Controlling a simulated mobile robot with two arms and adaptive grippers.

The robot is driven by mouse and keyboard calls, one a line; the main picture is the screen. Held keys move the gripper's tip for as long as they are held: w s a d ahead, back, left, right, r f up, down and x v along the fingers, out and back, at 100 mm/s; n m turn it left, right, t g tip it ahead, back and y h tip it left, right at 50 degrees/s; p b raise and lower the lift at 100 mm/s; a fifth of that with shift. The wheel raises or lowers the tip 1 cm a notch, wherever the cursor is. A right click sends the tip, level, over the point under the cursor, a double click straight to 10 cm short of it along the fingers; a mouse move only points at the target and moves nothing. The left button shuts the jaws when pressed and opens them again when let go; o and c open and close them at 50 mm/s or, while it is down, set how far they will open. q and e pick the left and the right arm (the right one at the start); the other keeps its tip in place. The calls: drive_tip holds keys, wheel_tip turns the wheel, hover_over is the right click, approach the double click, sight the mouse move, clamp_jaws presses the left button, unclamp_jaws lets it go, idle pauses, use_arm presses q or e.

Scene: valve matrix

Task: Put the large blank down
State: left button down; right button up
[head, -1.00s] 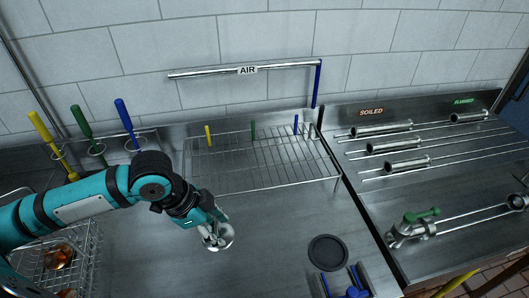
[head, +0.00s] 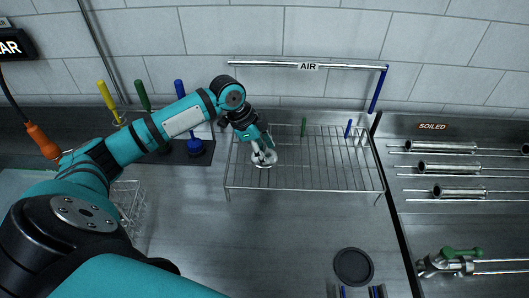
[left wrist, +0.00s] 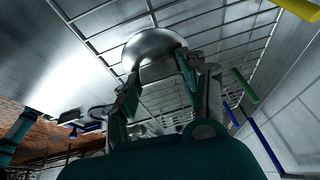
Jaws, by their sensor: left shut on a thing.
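My left gripper (head: 262,150) is shut on the large blank (head: 264,160), a round shiny metal disc. It holds the blank at the left part of the wire rack (head: 310,188), under the AIR pipe. In the left wrist view the blank (left wrist: 150,48) sits between the fingers (left wrist: 155,72), with rack wires behind it. I cannot tell whether the blank touches the wires. My right gripper is not in view.
Green (head: 303,127) and blue (head: 348,129) pegs stand along the rack's back. The rack's middle and right are bare. A black round pad (head: 353,267) lies in front. Metal valve bodies (head: 450,191) lie on rods at right.

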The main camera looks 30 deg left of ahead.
use_arm(q)
drive_tip(key=shift+w+a, duration=0.1)
drive_tip(key=shift+w, duration=0.1)
drive_tip(key=shift+f+p, duration=0.35)
wheel_tip(320, 180, down, 2)
drive_tip(key=shift+f+p, duration=0.1)
drive_tip(key=shift+p, duration=0.45)
drive_tip(key=shift+f, duration=0.45)
drive_tip(key=c, duration=1)
unclamp_jaws()
drive_tip(key=shift+o, duration=1.4)
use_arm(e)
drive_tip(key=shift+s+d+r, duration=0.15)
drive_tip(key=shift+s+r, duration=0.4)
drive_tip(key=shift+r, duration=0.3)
